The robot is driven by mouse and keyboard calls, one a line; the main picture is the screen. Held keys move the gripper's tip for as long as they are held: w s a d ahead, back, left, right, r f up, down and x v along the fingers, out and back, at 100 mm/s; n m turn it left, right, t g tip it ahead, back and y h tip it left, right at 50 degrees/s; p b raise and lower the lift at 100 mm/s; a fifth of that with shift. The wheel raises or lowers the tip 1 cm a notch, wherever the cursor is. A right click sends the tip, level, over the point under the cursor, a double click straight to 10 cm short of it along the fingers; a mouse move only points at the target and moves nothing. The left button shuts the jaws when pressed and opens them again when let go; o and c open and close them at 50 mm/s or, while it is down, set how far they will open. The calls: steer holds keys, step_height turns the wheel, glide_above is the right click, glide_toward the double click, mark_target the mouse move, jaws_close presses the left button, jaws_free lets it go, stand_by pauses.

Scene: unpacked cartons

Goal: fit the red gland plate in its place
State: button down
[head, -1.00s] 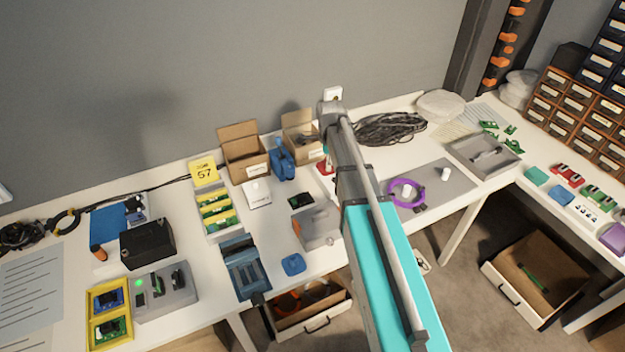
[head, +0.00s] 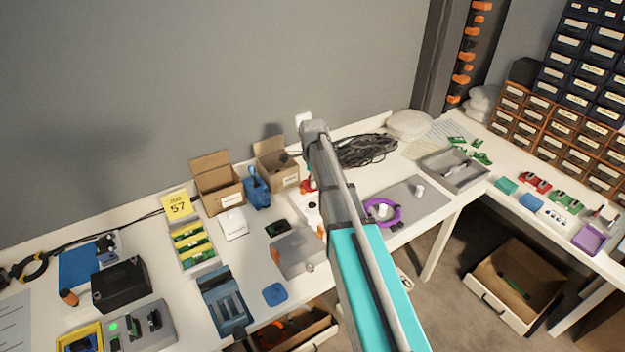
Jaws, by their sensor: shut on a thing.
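A small red piece, which I take for the red gland plate (head: 306,186), shows at the left edge of my arm, low over the bench. My gripper (head: 307,179) is mostly hidden behind my own arm; the little that shows is at the red piece, and it is shut on it. A white block (head: 304,208) with a dark spot sits just below the red piece in the picture. I cannot tell whether the red piece touches it.
Two open cartons (head: 222,200) and a blue tool (head: 257,188) stand left of the gripper. A grey box (head: 296,256) is in front. A purple ring (head: 369,211) on a grey mat (head: 408,197) and a black cable coil (head: 365,150) lie right.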

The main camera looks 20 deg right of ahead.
steer(key=b, duration=0.4)
glide_above(312, 205)
steer(key=shift+d+f, duration=0.1)
steer(key=shift+f, duration=2)
steer(key=shift+f+b, duration=2.6)
steer(key=shift+f, duration=0.1)
steer(key=shift+c, duration=0.9)
jaws_free()
steer(key=shift+r, duration=0.3)
step_height(312, 205, up, 10)
steer(key=p, duration=1)
steer(key=shift+f, duration=0.2)
steer(key=s+a+f+b, duration=0.1)
steer(key=s+a, duration=1.7)
steer(key=s, duration=0.4)
steer(key=shift+s+a+f, duration=0.2)
steer(key=shift+s+a, duration=0.15)
steer(key=shift+s, duration=0.05)
